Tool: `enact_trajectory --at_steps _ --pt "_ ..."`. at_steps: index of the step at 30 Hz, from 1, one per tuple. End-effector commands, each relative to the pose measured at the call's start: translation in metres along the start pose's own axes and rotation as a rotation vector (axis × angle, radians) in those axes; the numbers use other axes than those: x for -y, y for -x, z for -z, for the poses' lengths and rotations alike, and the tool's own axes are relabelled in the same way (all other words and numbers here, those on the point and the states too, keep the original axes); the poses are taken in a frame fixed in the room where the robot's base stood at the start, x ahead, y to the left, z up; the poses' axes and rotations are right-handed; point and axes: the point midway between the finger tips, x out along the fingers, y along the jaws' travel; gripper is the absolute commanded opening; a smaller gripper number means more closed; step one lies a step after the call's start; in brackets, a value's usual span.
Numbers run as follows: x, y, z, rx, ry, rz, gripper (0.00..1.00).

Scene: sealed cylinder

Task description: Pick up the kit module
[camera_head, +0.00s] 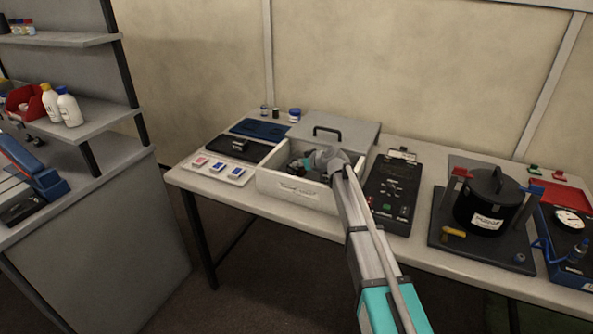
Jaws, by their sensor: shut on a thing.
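An open pale box (290,193) with a label on its front stands on the table. My arm reaches into it from the front right. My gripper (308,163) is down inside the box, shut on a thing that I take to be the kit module. The fingers and what they hold are small, dark and mostly hidden by the gripper body and the box walls, so I cannot tell the module's shape or whether it touches the box floor.
A grey lid with a handle (340,127) lies behind the box. To its left are a dark tray with a small black block (240,145) and a white card panel (218,169). A black instrument (391,190) and a black pot (489,200) stand to the right.

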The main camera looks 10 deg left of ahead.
Motion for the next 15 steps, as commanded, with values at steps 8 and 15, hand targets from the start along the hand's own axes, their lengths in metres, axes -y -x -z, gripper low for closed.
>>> enact_trajectory --at_steps 8,15 --pt "0.0001 0.0 0.0 0.0 0.0 0.0 0.0" --pt "0.0001 0.0017 0.0032 0.0 0.0 0.0 0.0"
